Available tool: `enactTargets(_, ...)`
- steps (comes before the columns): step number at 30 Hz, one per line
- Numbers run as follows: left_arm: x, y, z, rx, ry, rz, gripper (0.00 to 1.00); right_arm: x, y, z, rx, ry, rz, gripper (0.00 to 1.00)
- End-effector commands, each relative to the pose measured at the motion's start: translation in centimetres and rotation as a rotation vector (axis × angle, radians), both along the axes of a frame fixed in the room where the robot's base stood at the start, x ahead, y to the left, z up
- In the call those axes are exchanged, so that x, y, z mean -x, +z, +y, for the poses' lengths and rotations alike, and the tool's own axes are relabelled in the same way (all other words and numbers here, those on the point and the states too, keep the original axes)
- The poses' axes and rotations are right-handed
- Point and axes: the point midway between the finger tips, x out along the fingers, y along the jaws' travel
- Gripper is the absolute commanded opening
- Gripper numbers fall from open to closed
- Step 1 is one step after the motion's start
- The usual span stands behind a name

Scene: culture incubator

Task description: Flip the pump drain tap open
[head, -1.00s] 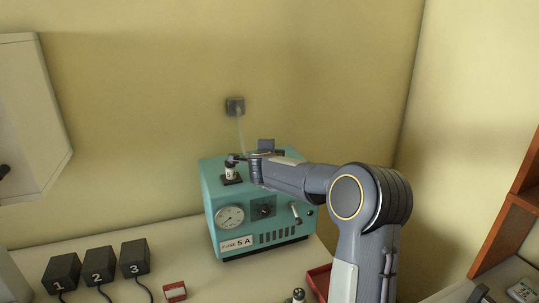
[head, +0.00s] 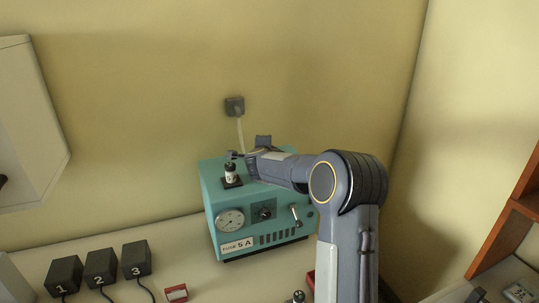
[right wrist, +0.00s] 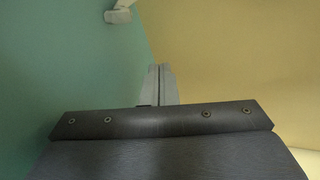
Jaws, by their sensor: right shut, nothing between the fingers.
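The pump is a teal box (head: 214,205) on the bench in the head view, with a round gauge and a dark knob (head: 264,210) on its front. A small pale lever (head: 296,217) stands at the right of that front; I cannot tell for sure whether it is the drain tap. My right gripper (head: 233,154) is over the back of the pump top, behind the small black-and-white bottle. In the right wrist view its fingers (right wrist: 160,86) are shut and empty beside a teal surface (right wrist: 60,70). A pale fitting (right wrist: 118,14) shows ahead of them, apart. My left gripper is out of view.
The black-and-white bottle (head: 231,173) stands on the pump top. Numbered black blocks (head: 101,267) and a small red-and-white item (head: 176,293) are on the bench at left. A wooden shelf (head: 510,220) is at right.

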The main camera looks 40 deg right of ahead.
Motion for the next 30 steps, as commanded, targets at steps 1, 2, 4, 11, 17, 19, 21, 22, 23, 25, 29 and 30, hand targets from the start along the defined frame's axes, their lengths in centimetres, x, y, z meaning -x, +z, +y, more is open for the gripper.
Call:
enactTargets(1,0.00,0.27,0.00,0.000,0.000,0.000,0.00,-0.08,0.12,-0.12,0.001,0.000,0.001,0.00)
enactTargets(2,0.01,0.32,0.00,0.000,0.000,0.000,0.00,-0.13,0.13,-0.19,0.001,0.000,0.001,0.00)
enactTargets(4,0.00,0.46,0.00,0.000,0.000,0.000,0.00,-0.20,0.13,-0.32,0.001,0.000,0.000,0.00)
enactTargets(11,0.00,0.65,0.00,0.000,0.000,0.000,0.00,-0.36,0.03,-0.60,0.001,0.000,0.001,0.00)
enactTargets(17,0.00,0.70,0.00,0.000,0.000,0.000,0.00,-0.40,0.00,-0.70,0.000,0.000,0.000,0.00)
enactTargets(19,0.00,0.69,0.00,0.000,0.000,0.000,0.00,-0.40,-0.01,-0.70,0.000,0.000,0.000,0.00)
enactTargets(21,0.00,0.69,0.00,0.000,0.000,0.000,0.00,-0.40,-0.01,-0.70,0.000,0.000,0.000,0.00)
enactTargets(22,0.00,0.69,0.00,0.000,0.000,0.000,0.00,-0.40,0.00,-0.70,0.000,0.000,0.000,0.00)
enactTargets(23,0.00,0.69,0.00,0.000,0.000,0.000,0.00,-0.40,0.00,-0.70,0.000,0.000,0.000,0.00)
enactTargets(25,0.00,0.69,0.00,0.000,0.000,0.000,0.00,-0.40,0.00,-0.70,0.000,0.000,0.000,0.00)
enactTargets(29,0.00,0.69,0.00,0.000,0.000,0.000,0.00,-0.40,0.01,-0.70,0.000,0.000,0.000,0.00)
enactTargets(30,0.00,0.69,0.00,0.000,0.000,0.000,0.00,-0.40,0.01,-0.70,0.000,0.000,0.000,0.00)
